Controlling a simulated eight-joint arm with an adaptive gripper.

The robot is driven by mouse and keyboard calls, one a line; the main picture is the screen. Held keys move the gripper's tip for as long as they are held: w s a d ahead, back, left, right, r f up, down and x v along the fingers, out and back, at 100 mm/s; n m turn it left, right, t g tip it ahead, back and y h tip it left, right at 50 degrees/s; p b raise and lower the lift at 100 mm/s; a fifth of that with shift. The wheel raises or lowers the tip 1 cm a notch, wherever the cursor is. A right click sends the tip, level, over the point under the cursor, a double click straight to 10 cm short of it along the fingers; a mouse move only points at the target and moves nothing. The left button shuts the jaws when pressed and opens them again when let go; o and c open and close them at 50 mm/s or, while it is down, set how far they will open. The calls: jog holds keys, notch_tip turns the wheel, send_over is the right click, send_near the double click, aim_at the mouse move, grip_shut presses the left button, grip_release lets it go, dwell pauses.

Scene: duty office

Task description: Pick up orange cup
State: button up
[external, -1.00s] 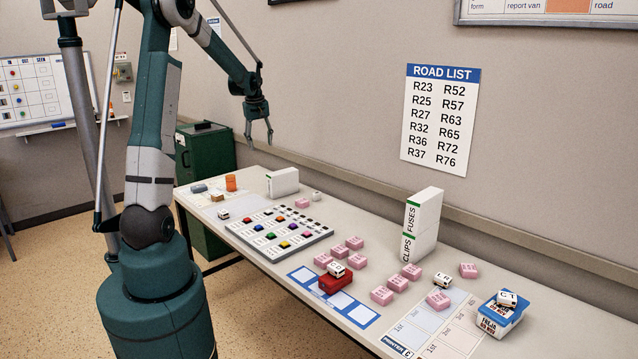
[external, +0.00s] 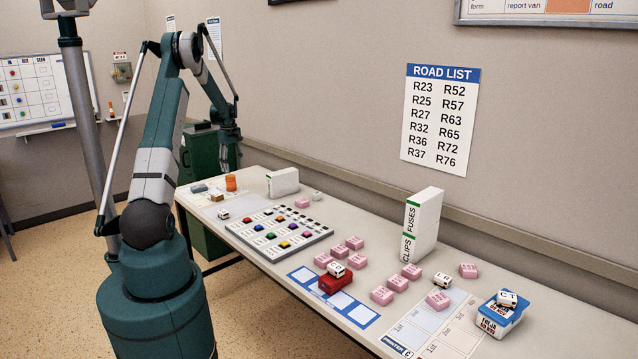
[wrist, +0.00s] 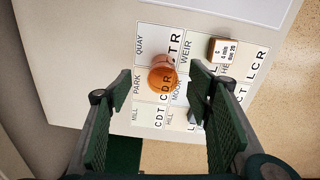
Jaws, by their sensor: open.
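The orange cup (external: 231,183) stands upright at the far left end of the table in the external view. In the wrist view the orange cup (wrist: 162,77) is seen from above, on a printed card sheet, between and beyond the fingertips. My gripper (external: 230,160) is just above the cup in the external view. In the wrist view my gripper (wrist: 163,85) has its two fingers spread wide, with nothing between them. Whether the fingertips reach down to the cup's height cannot be told.
A tan block (wrist: 224,50) lies right of the cup in the wrist view; it also shows in the external view (external: 217,197). A grey-blue item (external: 199,188) sits left of the cup. A white box (external: 283,182) stands to its right. A button panel (external: 279,233) lies nearer.

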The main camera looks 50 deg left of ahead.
aim_at(231, 182)
jog(key=shift+s+a+f+n, duration=0.15)
jog(key=shift+s+a+f, duration=0.15)
jog(key=shift+a+f, duration=0.35)
jog(key=shift+s+a+f+n, duration=0.15)
jog(key=shift+s+a+f, duration=0.15)
jog(key=shift+a+f, duration=0.25)
jog(key=shift+f, duration=1.25)
jog(key=shift+f, duration=0.1)
jog(key=shift+w+d+f, duration=0.1)
jog(key=shift+f, duration=1.15)
jog(key=shift+w+f, duration=0.1)
jog(key=shift+f, duration=1.15)
jog(key=shift+c, duration=0.5)
jog(key=c, duration=0.8)
